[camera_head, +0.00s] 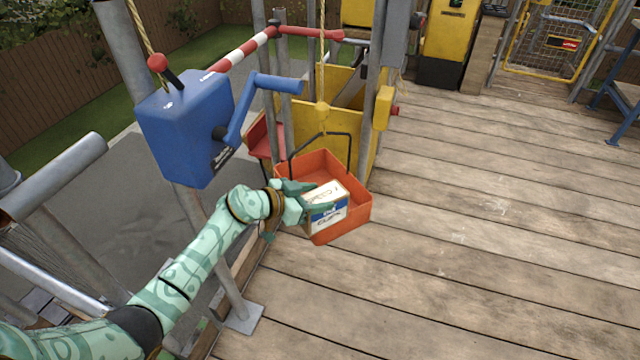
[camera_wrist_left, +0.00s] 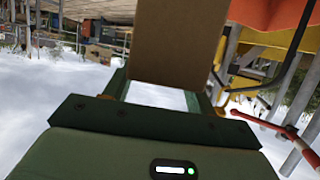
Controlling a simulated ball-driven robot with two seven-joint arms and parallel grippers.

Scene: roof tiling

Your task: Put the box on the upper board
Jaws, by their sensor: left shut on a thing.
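The box (camera_head: 328,211), white and tan with a blue band, is at the front left part of the orange tray (camera_head: 357,212), which hangs from a rope by a dark handle. My left gripper (camera_head: 305,197) is shut on the box. In the left wrist view the brown side of the box (camera_wrist_left: 178,45) stands between the fingers of my left gripper (camera_wrist_left: 165,95). I cannot tell whether the box touches the tray's floor. The wide plank deck (camera_head: 480,200) lies to the right; I cannot tell whether it is the upper board. My right gripper is not in view.
A blue winch housing (camera_head: 185,130) with a crank stands left of the tray on a grey post. Yellow panels (camera_head: 315,90) and scaffold poles stand behind it. A drop to grey ground (camera_head: 90,200) lies at left. The deck at right is largely clear.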

